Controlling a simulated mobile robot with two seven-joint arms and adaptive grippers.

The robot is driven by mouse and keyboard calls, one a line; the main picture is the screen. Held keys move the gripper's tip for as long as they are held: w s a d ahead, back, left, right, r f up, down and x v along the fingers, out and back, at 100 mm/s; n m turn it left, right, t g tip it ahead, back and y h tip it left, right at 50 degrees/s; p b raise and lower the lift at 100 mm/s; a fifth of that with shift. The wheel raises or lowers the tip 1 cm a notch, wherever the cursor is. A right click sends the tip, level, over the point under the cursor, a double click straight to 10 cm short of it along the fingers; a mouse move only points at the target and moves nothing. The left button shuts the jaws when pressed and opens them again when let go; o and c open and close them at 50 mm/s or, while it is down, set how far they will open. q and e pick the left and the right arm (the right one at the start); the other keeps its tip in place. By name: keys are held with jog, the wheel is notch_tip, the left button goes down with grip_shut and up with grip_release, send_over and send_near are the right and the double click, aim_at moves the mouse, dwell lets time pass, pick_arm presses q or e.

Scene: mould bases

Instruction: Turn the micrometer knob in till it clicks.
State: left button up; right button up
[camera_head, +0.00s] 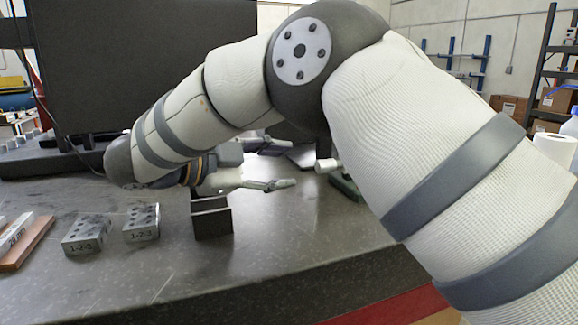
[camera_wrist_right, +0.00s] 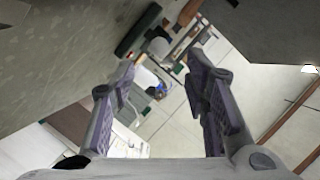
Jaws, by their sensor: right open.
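The micrometer (camera_head: 327,165) shows as a short pale cylinder, its knob end towards my gripper, above a dark green stand (camera_head: 345,187); my right arm hides much of both. My right gripper (camera_head: 284,162) points right in the head view, fingers spread above and below, with its tips a little left of the pale knob and apart from it. In the right wrist view, the open, empty fingers (camera_wrist_right: 162,75) frame a small pale cylindrical part beyond the tips, likely the micrometer (camera_wrist_right: 160,47), near a dark green bar. My left gripper is not in view.
Two 1-2-3 blocks (camera_head: 90,234) (camera_head: 142,222) and a dark angle plate (camera_head: 212,218) stand on the grey surface plate (camera_head: 290,255). A gauge block case (camera_head: 25,240) lies far left. A large dark panel (camera_head: 145,60) rises behind. The front of the plate is clear.

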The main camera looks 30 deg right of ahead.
aim_at(318, 167)
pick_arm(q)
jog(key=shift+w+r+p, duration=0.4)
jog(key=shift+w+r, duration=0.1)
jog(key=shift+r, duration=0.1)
pick_arm(e)
jog(key=x, duration=1)
jog(key=shift+s+d, duration=0.15)
jog(key=shift+d, duration=0.25)
grip_shut()
jog(key=shift+s+r+m+t+h+p, duration=0.1)
jog(key=shift+r+m+t+h+p, duration=0.2)
jog(key=shift+m+t+p, duration=0.55)
jog(key=shift+f+m+g, duration=0.1)
jog(key=shift+m+g, duration=0.25)
jog(key=shift+m, duration=0.3)
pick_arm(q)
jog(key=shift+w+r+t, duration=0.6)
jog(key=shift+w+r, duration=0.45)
pick_arm(e)
jog(key=shift+f+h, duration=0.2)
jog(key=shift+h, duration=0.1)
